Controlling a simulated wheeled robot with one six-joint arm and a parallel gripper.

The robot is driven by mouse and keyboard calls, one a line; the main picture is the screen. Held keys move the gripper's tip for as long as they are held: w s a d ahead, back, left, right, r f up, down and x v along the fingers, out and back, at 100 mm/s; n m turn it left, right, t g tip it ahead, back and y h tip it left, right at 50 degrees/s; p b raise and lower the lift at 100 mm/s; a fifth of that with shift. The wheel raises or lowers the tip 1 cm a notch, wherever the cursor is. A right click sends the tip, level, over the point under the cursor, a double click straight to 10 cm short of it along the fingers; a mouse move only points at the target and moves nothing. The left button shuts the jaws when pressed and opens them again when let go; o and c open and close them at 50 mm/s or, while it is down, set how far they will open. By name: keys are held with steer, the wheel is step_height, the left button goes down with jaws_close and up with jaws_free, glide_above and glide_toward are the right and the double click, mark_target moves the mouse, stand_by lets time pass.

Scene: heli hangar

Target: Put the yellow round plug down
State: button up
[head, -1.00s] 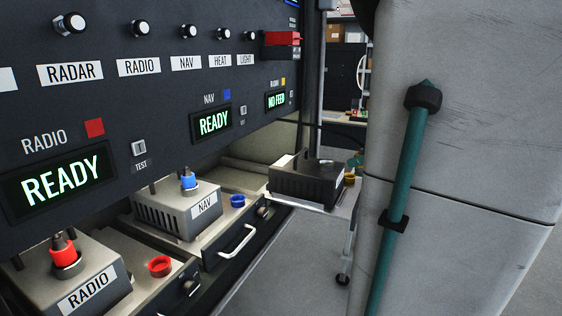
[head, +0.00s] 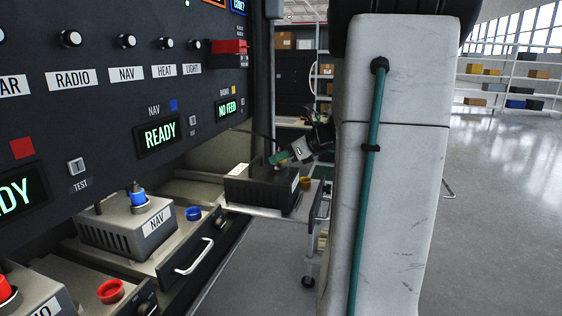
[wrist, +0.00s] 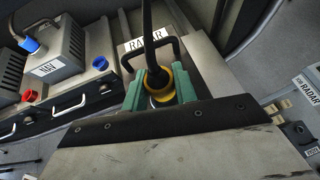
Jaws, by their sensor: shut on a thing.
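The yellow round plug (wrist: 157,79), on a black cable, sits between the green fingers of my gripper (wrist: 160,90) in the wrist view. My gripper is shut on it. In the head view my gripper (head: 279,157) is just above the dark box (head: 262,190) on the far tray; the plug cannot be made out there. In the wrist view the box's RADAR label (wrist: 148,41) and black handle lie just beyond the plug. A pale round part shows at the plug's near end; whether the plug is seated in anything cannot be told.
The NAV box (head: 140,228) with its blue plug (head: 138,196) stands left of the radar box. A blue cap (head: 193,213), red cap (head: 111,291) and yellow cap (head: 305,183) are on the trays. The console panel (head: 120,100) overhangs them. Floor is open at right.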

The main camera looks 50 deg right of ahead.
steer(key=shift+f, duration=0.8)
steer(key=shift+f, duration=0.1)
steer(key=shift+f, duration=0.15)
steer(key=o, duration=1)
